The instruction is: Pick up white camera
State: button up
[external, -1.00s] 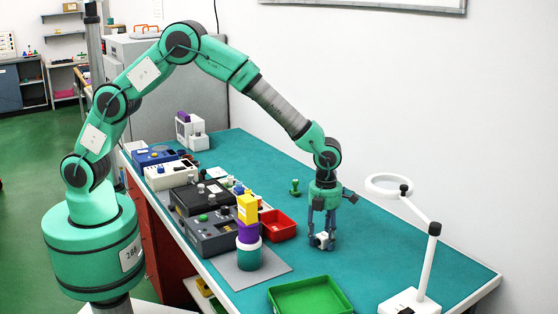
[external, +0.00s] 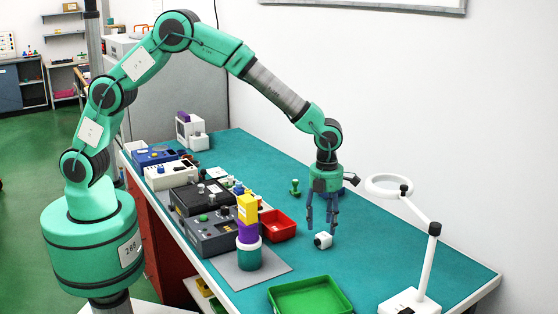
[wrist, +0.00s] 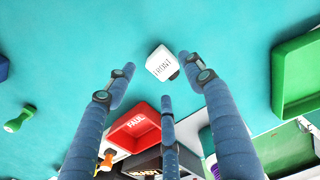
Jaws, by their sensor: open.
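The white camera (external: 322,240) is a small white block with a dark lens, lying on the teal tabletop (external: 385,250). My gripper (external: 322,222) is above the table, just above and slightly left of the camera in the external view. The camera is apart from the fingers.
A red bin (external: 279,226) and a stacked yellow, purple and teal pile (external: 249,235) stand left of my gripper. A green tray (external: 310,299) is in front. A white magnifier lamp (external: 420,245) stands right. A green peg (external: 295,187) stands behind.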

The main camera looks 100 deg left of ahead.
aim_at(326, 235)
notch_tip(326, 235, up, 8)
jog(key=p, duration=0.1)
dwell(0.4)
jog(key=shift+w+r+p, duration=0.1)
jog(key=shift+r+p, duration=0.15)
jog(key=shift+p, duration=1.1)
jog(key=p, duration=0.4)
jog(key=shift+w+r, duration=0.15)
jog(key=shift+w, duration=0.05)
jog(key=p, duration=0.3)
jog(key=shift+w, duration=0.15)
jog(key=p, duration=0.6)
jog(key=shift+n+p, duration=0.3)
jog(key=shift+f+p, duration=0.35)
jog(key=shift+p, duration=0.05)
jog(key=shift+f, duration=0.15)
